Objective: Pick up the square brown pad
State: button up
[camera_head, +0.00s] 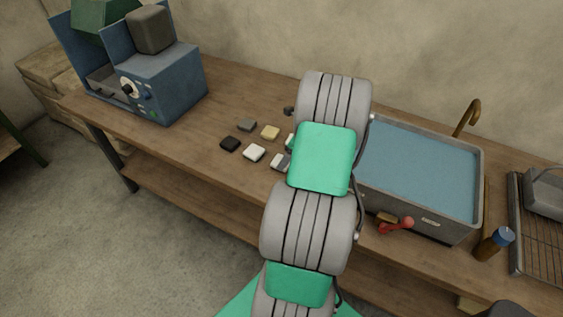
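Several small square pads lie on the wooden bench, left of my arm. One is very dark (230,144), black or dark brown; I cannot tell which. Near it are a grey pad (247,125), a yellowish pad (270,132), a white pad (254,153) and a grey-and-white pad (280,162). I see no pad that is clearly brown. My grey and green arm covers part of the bench right of the pads and may hide others. My gripper does not show; it is hidden behind or beyond the arm.
A blue machine (165,80) stands at the bench's left end. A basin of blue water (420,165) is right of my arm, with a red-handled thing (397,226) at its front. A bottle (494,244) and a wire rack (540,245) stand farther right. Bare wood (195,128) lies left of the pads.

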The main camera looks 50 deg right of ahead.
aim_at(277, 158)
jog(key=x, duration=0.3)
jog(key=shift+f, duration=0.3)
jog(key=c, duration=1.5)
